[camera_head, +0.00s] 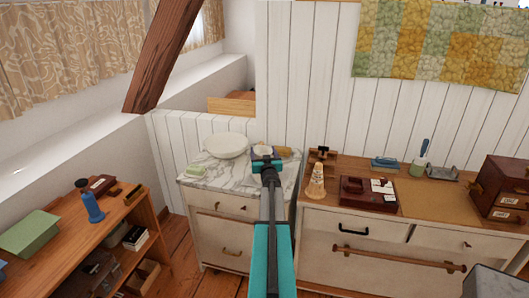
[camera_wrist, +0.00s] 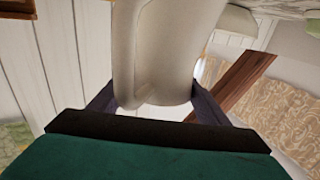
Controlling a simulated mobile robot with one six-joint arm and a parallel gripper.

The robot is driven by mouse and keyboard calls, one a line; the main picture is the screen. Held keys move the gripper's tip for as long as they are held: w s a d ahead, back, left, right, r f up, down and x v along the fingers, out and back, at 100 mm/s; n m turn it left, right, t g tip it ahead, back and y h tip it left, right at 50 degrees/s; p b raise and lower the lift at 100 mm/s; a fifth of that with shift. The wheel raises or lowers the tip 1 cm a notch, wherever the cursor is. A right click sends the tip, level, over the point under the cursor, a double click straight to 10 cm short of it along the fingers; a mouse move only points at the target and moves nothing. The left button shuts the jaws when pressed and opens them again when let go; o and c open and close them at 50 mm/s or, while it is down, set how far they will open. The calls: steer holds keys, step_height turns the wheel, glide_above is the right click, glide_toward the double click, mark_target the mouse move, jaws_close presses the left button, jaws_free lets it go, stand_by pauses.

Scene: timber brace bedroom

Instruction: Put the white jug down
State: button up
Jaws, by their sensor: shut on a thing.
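My gripper (camera_head: 266,163) is over the marble-topped washstand (camera_head: 228,178) and points away from me. In the wrist view, the fingers of my gripper (camera_wrist: 155,106) are shut on the white jug (camera_wrist: 165,50), one dark finger on each side. The jug fills the upper middle of that view, and a curved part like its handle faces my palm. In the head view, only a small pale top of the jug (camera_head: 262,150) shows beyond my gripper. My arm and gripper hide its base, so I cannot tell whether it touches the marble.
A tan brush-like thing (camera_head: 284,151) lies close to the right. A tan cone (camera_head: 317,181) stands on the wooden-topped cabinet (camera_head: 425,198). Bare marble lies left of my gripper.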

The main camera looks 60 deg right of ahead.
steer(key=shift+s+a+f, duration=0.1)
steer(key=shift+s+f, duration=0.05)
steer(key=shift+f, duration=0.6)
steer(key=o, duration=1.7)
steer(key=shift+f, duration=0.1)
steer(key=shift+c, duration=0.2)
steer(key=o, duration=0.4)
steer(key=shift+w+d+f, duration=0.15)
steer(key=shift+w+d, duration=0.05)
steer(key=shift+s+a+r, duration=0.1)
steer(key=shift+a+r, duration=0.05)
steer(key=shift+r, duration=0.15)
steer(key=shift+r, duration=0.1)
steer(key=shift+r, duration=0.65)
steer(key=shift+b+v, duration=0.8)
steer(key=shift+v, duration=5.1)
